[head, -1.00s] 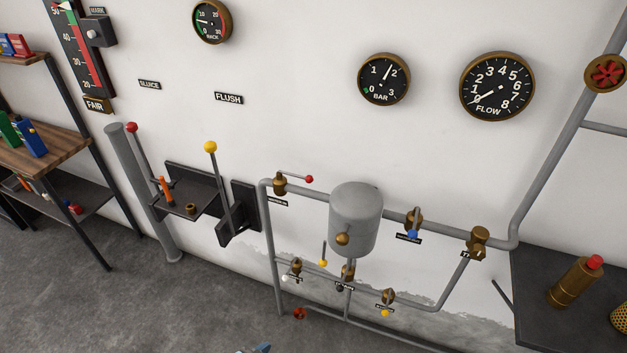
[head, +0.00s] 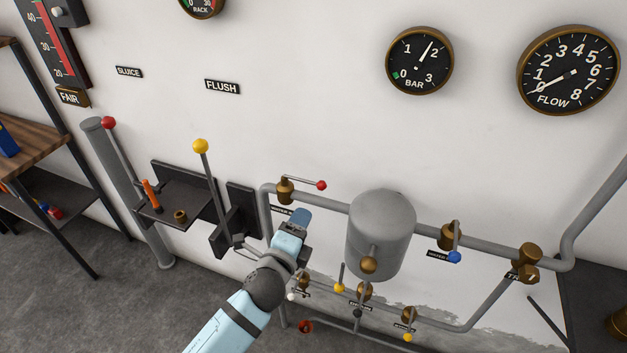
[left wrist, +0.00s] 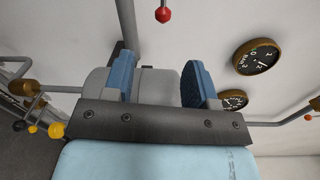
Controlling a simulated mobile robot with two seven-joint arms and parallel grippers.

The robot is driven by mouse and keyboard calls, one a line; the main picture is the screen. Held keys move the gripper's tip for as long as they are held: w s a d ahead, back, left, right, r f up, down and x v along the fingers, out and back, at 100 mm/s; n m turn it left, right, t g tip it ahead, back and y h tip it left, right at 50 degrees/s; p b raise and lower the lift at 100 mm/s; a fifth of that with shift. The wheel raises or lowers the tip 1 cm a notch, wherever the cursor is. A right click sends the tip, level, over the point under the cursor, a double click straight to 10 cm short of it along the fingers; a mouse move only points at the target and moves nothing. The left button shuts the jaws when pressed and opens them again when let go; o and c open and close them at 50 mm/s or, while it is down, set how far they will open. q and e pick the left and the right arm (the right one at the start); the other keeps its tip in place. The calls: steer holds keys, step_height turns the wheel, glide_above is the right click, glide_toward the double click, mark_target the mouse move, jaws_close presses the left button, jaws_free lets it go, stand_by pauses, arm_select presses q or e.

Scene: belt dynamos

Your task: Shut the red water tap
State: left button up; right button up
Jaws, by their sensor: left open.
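The red water tap (head: 285,191) is a brass body on the upper pipe, left of the grey tank. Its thin lever ends in a red ball (head: 321,185) and points right, roughly along the pipe. My left gripper (head: 296,224) is open just below the tap, in front of the pipework and apart from the red ball. In the left wrist view its two blue fingers (left wrist: 160,85) stand apart with nothing held. A red ball on a lever (left wrist: 163,14) shows above them; I cannot tell for sure which lever it is. My right gripper is out of view.
The grey tank (head: 381,236) stands close right of my left gripper. A blue-ball tap (head: 454,252) and lower yellow-ball taps (head: 339,287) are nearby. The yellow-knobbed flush lever (head: 201,147) stands to the left. The wall above the tap is clear.

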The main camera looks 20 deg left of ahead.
mark_target(319, 189)
arm_select(q)
steer(key=w, duration=0.7)
steer(key=w+p, duration=0.1)
steer(key=w, duration=0.5)
steer(key=shift+w+d+f, duration=0.1)
steer(key=shift+w+d, duration=0.1)
steer(key=shift+w, duration=0.2)
steer(key=shift+c, duration=0.5)
jaws_close()
